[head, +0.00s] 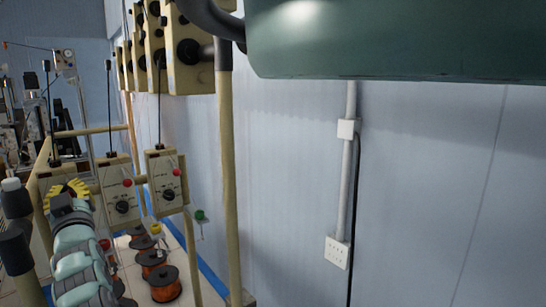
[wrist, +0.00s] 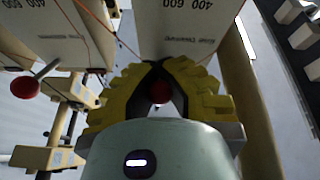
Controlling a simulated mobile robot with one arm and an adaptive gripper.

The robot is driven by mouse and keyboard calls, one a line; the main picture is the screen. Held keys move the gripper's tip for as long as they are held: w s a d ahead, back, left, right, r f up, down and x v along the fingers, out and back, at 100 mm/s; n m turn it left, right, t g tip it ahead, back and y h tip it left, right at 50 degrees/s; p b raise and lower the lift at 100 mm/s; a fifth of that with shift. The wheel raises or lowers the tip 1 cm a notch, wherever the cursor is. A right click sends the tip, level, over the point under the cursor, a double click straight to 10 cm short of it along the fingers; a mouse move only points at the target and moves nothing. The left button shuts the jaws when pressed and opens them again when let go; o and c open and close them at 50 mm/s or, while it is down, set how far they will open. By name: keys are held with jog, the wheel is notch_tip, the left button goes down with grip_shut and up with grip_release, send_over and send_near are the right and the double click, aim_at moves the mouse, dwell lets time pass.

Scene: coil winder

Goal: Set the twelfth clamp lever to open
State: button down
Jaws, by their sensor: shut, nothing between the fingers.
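My gripper (head: 70,190) has yellow fingers and is at the lower left of the head view, in front of the tension boxes. In the wrist view its fingertips (wrist: 156,68) meet, shut and empty. A lever's red ball knob (wrist: 159,92) shows in the gap behind the tips, under a cream box (wrist: 190,25); I cannot tell whether they touch. Another red-knobbed lever (wrist: 25,87) sticks out at the left. In the head view, red knobs (head: 127,183) (head: 176,172) sit on two box fronts. I cannot tell which lever is the twelfth.
Orange wire spools (head: 165,283) stand on the bench below. A tan post (head: 229,180) rises right of the boxes. Green (head: 200,215) and yellow (head: 156,229) knobs hang lower. Thin wires cross near my fingers. The blue wall on the right is mostly bare.

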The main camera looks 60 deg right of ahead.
aim_at(67, 180)
jog(key=shift+r+g, duration=0.1)
jog(key=shift+g, duration=0.2)
jog(key=r+g+p, duration=0.1)
jog(key=g, duration=0.1)
jog(key=r+g+y+p, duration=0.1)
jog(key=shift+s+g, duration=0.2)
jog(key=shift+g, duration=0.2)
jog(key=shift+r+g+y+p, duration=0.2)
jog(key=shift+g+y+p, duration=0.3)
jog(key=shift+g, duration=0.6)
jog(key=shift+w+r+g+y+b, duration=0.15)
jog(key=shift+g+y+b, duration=0.15)
jog(key=shift+g, duration=0.4)
jog(key=shift+w+r+g+y+b, duration=0.1)
jog(key=shift+r+g+y+b, duration=0.2)
jog(key=shift+g, duration=0.4)
jog(key=c, duration=0.9)
grip_release()
jog(key=shift+f, duration=0.1)
jog(key=shift+o, duration=0.2)
jog(key=shift+s, duration=0.15)
jog(key=v, duration=1.2)
